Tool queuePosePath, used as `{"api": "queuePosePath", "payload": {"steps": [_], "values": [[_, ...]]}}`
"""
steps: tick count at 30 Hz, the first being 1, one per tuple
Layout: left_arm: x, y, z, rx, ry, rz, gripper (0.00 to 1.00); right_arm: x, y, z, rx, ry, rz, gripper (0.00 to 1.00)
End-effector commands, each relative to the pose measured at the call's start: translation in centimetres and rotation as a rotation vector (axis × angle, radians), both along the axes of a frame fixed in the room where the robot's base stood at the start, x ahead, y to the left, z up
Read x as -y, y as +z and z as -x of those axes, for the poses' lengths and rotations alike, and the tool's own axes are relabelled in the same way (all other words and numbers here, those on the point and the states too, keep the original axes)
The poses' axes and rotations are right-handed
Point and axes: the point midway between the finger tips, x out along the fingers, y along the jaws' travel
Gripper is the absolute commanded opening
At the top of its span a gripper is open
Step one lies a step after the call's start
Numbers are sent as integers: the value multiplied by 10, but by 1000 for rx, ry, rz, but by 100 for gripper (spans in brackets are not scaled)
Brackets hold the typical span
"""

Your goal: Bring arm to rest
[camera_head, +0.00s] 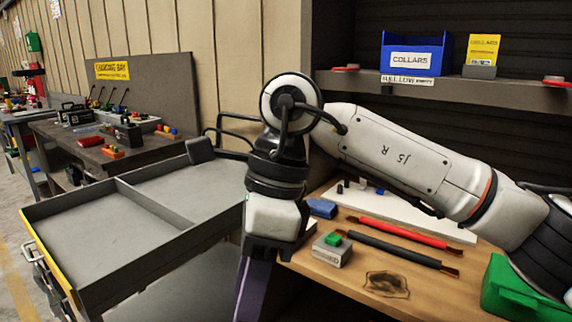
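My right arm (400,160) comes in from the right, marked "J5 R". It rises to a bent joint at the centre and then turns downward in front of the bench's left end. Below its white lower link, a dark purplish part runs out of the bottom edge of the picture. I cannot make out the fingers or whether they hold anything. My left arm and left gripper are not in view.
The wooden bench (330,258) holds a red brush (405,230), a dark brush (400,250), a grey block (331,252) with a green top, and a green box (520,290). A grey two-part tray (95,240) stands left. A blue COLLARS bin (413,55) sits on the shelf.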

Motion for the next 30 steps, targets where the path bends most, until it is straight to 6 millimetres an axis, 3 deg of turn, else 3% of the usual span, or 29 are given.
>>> {"api": "queuePosePath", "payload": {"steps": [8,12,15,19,23,26,30], "values": [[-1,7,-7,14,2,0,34,-63,-9,54,-315,-16,-343,48],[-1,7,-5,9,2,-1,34,-98,11,81,-592,-100,-610,48],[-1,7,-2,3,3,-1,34,-112,39,84,-840,-220,-828,48],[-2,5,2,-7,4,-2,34,-109,68,57,-1162,-438,-1080,48],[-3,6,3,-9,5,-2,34,-82,70,7,-1478,-719,-1290,48],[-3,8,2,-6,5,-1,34,-49,44,-37,-1713,-980,-1415,48],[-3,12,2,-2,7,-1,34,8,-31,-83,-2006,-1395,-1530,48]]}}
